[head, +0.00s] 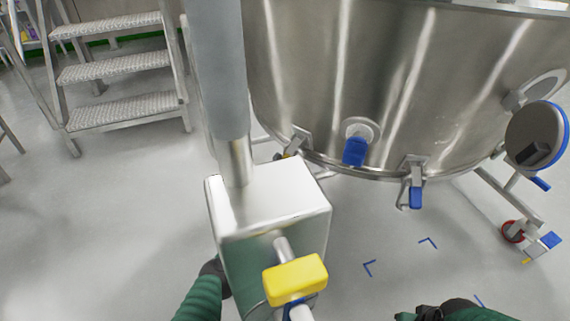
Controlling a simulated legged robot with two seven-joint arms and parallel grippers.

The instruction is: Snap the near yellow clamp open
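The near yellow clamp (296,279) shows as a yellow block at the front of a steel box (272,203), beside a short metal stem. A blue ring and a pale pipe end show just below it. My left gripper (213,272) is a dark shape at the left side of the box, left of the clamp and apart from it; its fingers are hidden. My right gripper (428,313) is at the bottom edge, well right of the clamp, partly cut off. Neither gripper's opening can be made out.
A thick steel column (219,75) rises from the box. A large steel vessel (370,75) with blue-handled latches (416,197) stands behind at right. Metal steps (112,70) are at the back left. The floor right of the box is clear, with blue corner marks.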

